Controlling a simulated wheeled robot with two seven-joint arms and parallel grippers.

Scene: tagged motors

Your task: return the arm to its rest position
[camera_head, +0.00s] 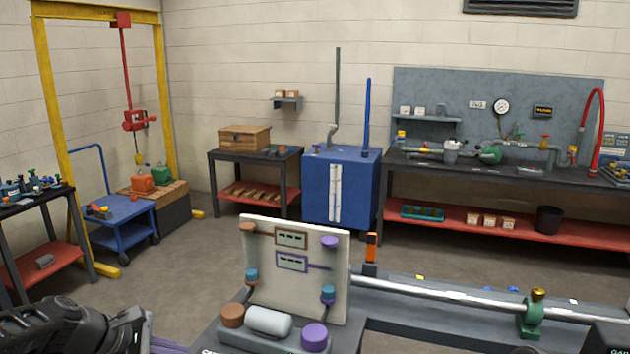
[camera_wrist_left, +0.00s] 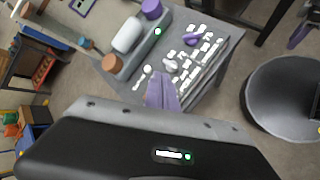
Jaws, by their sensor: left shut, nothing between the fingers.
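My left arm, dark and bulky, comes in at the bottom left of the head view. Its gripper (camera_head: 165,346) shows as purple fingers at the bottom edge, partly cut off. In the left wrist view the purple fingers (camera_wrist_left: 162,92) are together and empty, in front of a grey bench with small white parts. They appear apart from the parts, though the exact gap is hard to tell. My right gripper is not seen in either view.
A grey bench (camera_head: 395,306) with an upright cream panel (camera_head: 290,250) stands just right of my left arm. A blue cart (camera_head: 122,222) and yellow hoist frame (camera_head: 62,130) are at the left. Open floor lies between. A dark round bin (camera_wrist_left: 290,97) shows in the wrist view.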

